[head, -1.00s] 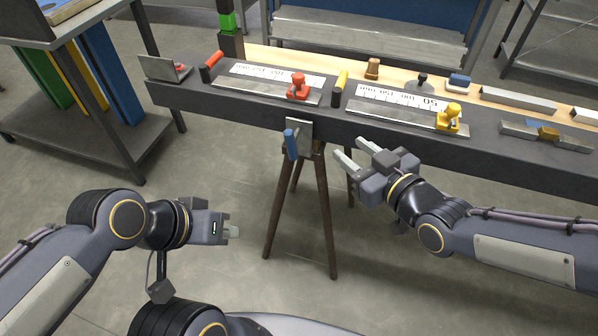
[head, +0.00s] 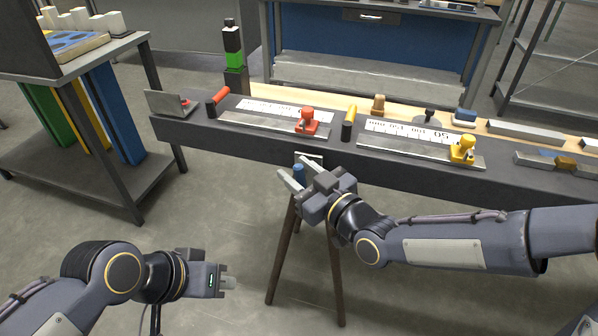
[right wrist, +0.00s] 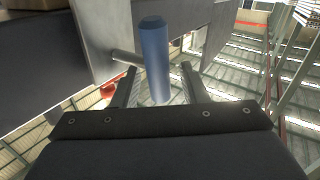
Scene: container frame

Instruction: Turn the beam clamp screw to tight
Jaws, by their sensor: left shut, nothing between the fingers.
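The beam clamp's metal plate (head: 315,158) shows at the front edge of the dark beam (head: 400,178). Its blue handle (head: 298,171) sits between the fingers of my right gripper (head: 296,175). In the right wrist view the blue handle (right wrist: 154,60) stands upright, with the screw rod (right wrist: 125,57) running from it to the grey metal. The right fingers (right wrist: 160,88) are spread on either side of the handle, with gaps showing, so the gripper is open around it. My left gripper (head: 229,282) is shut and empty at lower left, far from the clamp.
The beam carries two steel rulers, a red clamp (head: 307,122), a yellow clamp (head: 463,150) and small blocks. Trestle legs (head: 333,270) stand below the handle. A side table (head: 130,190) with coloured boards stands at left. The floor in front is clear.

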